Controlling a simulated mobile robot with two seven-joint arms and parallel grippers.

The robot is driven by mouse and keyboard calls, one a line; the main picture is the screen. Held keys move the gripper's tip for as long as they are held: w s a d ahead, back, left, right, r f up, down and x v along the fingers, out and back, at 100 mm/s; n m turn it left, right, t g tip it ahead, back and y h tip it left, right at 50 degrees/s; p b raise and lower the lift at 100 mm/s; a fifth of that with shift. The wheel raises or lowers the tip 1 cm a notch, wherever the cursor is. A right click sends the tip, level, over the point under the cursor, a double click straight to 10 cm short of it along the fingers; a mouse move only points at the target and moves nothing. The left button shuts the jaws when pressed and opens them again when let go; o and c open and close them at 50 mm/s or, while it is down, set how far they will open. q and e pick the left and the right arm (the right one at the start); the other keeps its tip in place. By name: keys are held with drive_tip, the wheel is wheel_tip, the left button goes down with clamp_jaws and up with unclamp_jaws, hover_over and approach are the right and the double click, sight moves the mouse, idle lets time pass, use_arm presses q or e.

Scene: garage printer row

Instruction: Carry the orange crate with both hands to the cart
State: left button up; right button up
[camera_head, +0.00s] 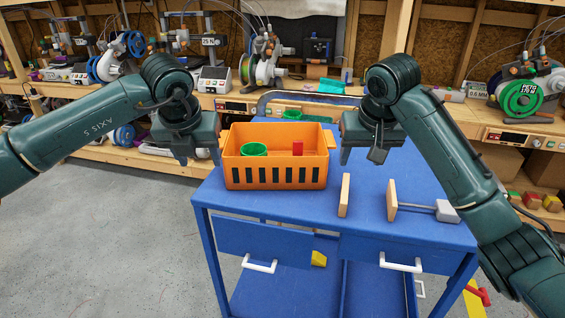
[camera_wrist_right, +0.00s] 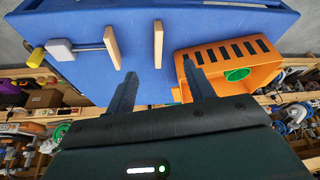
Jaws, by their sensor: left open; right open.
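The orange crate (camera_head: 276,171) stands upright on a blue drawer unit (camera_head: 228,199), with slots along its front wall. A green round container (camera_head: 254,149) and a red block (camera_head: 297,148) are inside it. My left gripper (camera_head: 199,155) is open at the crate's left end, one finger close beside the wall; contact is unclear. My right gripper (camera_head: 361,152) is open just right of the crate. In the right wrist view its spread fingers (camera_wrist_right: 160,85) have blue surface between them, and one finger overlaps the edge of the crate (camera_wrist_right: 230,60). I cannot tell whether the blue unit is the cart.
Two upright wooden pieces (camera_head: 344,195) (camera_head: 391,200) stand right of the crate; a rod joins one to a grey block (camera_head: 446,211). A green item (camera_head: 292,115) and a grey curved bar (camera_head: 310,96) lie behind. Printer benches (camera_head: 170,85) line the wall. Floor at left is clear.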

drive_tip(key=v, duration=1.1)
drive_tip(key=shift+r, duration=0.45)
drive_tip(key=shift+w, duration=0.15)
